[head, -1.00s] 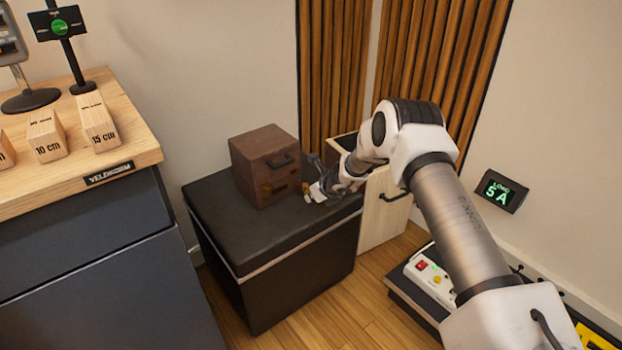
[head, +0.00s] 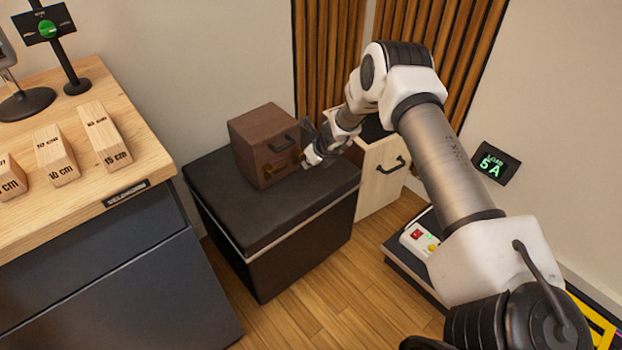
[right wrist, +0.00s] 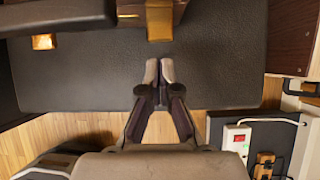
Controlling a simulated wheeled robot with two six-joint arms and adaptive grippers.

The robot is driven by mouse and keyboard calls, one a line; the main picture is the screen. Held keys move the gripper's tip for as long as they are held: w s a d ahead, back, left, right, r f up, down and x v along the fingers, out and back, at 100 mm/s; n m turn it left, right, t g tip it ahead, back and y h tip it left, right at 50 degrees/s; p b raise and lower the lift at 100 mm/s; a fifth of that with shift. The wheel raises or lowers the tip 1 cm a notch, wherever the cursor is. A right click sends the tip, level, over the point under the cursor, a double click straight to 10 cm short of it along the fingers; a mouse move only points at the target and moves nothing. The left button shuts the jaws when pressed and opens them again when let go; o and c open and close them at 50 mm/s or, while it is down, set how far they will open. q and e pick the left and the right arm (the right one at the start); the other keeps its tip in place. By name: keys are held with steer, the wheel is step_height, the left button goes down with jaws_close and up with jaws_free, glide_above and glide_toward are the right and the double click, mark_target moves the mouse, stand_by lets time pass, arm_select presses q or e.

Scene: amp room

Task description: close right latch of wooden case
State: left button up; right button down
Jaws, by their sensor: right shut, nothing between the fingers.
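The wooden case (head: 253,128), brown with a dark front handle (head: 281,146), stands upright on a black padded box (head: 270,215). A small brass left latch (head: 268,171) shows low on its front. The right latch is hard to make out behind my right gripper (head: 309,162), which is at the front right of the case. In the right wrist view, a brass latch (right wrist: 160,27) is straight ahead of the shut, empty fingertips (right wrist: 159,68), with a small gap in the picture. The other brass latch (right wrist: 43,42) is to the left. I cannot tell whether the latches are fastened. My left gripper is not in view.
A light wooden cabinet (head: 375,178) with a dark handle stands right of the padded box. A wooden-topped bench (head: 90,165) with labelled blocks is at left. A device with a red switch (head: 416,236) is on the floor at right. Floor before the box is clear.

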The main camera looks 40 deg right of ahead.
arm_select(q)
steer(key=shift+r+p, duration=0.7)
arm_select(e)
steer(key=shift+s+r, duration=0.1)
steer(key=shift+r, duration=0.7)
